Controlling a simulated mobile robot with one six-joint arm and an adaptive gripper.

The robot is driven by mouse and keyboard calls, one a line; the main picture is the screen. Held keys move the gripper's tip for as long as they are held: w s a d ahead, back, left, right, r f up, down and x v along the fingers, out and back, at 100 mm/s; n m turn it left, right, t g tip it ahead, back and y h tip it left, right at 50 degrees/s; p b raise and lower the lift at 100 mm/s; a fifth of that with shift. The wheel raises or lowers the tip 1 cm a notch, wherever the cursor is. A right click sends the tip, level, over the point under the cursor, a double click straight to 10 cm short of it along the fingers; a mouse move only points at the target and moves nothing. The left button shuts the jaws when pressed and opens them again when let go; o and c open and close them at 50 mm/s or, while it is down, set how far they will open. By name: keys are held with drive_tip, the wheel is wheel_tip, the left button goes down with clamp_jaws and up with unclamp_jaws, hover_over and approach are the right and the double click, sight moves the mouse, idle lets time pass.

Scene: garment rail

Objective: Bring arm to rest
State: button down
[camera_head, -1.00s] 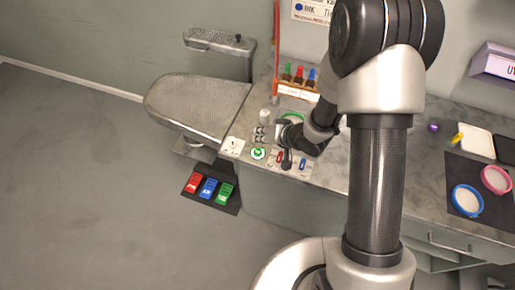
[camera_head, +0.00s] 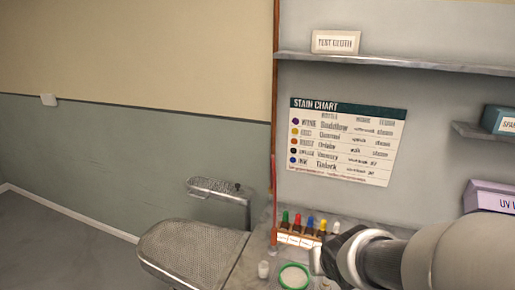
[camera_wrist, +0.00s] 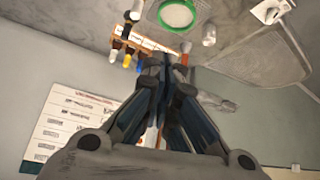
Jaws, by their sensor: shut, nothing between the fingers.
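My arm (camera_head: 430,262) reaches in from the lower right in the head view, just above the counter. My gripper shows in the wrist view (camera_wrist: 163,68), its fingers together and empty. In the head view its end is close to the bottle rack (camera_head: 300,240) and the green-rimmed dish (camera_head: 294,277); whether it touches anything cannot be told. The rack and the dish also show beyond the fingertips in the wrist view.
A small white container (camera_head: 263,269) stands left of the dish. A perforated pressing board (camera_head: 190,252) and a smaller arm-board (camera_head: 220,190) lie to the left. The stain chart (camera_head: 347,141) hangs on the wall under a shelf (camera_head: 400,64). A purple box (camera_head: 489,197) is at right.

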drive_tip(key=s+r+g, duration=0.1)
drive_tip(key=s+r, duration=0.2)
drive_tip(key=s, duration=0.7)
drive_tip(key=s+a+r+g, duration=0.1)
drive_tip(key=s+r, duration=0.2)
drive_tip(key=s, duration=0.8)
drive_tip(key=shift+s+r+g+y+b, duration=0.2)
drive_tip(key=shift+g+y+b, duration=0.1)
drive_tip(key=shift+y+b, duration=0.1)
idle(0.3)
